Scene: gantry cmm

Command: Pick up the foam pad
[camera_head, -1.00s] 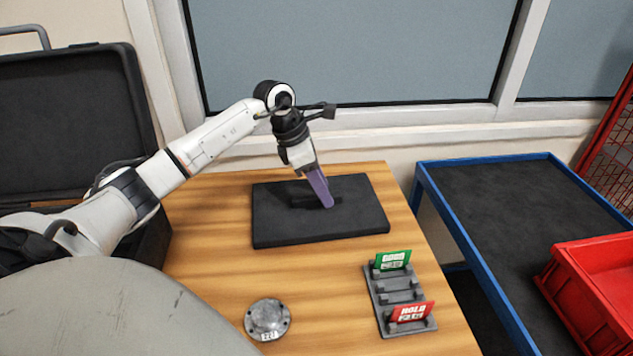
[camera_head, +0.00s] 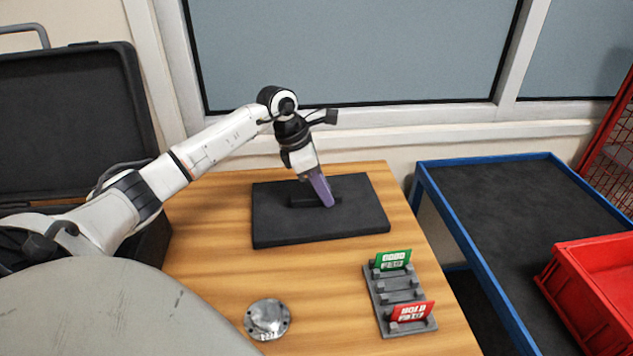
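The foam pad (camera_head: 340,225) is a flat black rectangular slab lying on the wooden table, with a raised black strip (camera_head: 300,201) near its middle. My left gripper (camera_head: 328,203) points down at the pad with its purple fingers over the right part of that strip. From this angle I cannot tell whether the fingers are open or shut, or whether they touch the strip. The pad lies flat. My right gripper is not in view.
A round metal flange (camera_head: 267,318) and a grey rack (camera_head: 383,291) with a green card (camera_head: 396,260) and a red card (camera_head: 411,313) stand nearer on the table (camera_head: 215,255). An open black case (camera_head: 70,110) is at left. A blue-edged cart (camera_head: 505,210) with a red bin (camera_head: 598,290) is at right.

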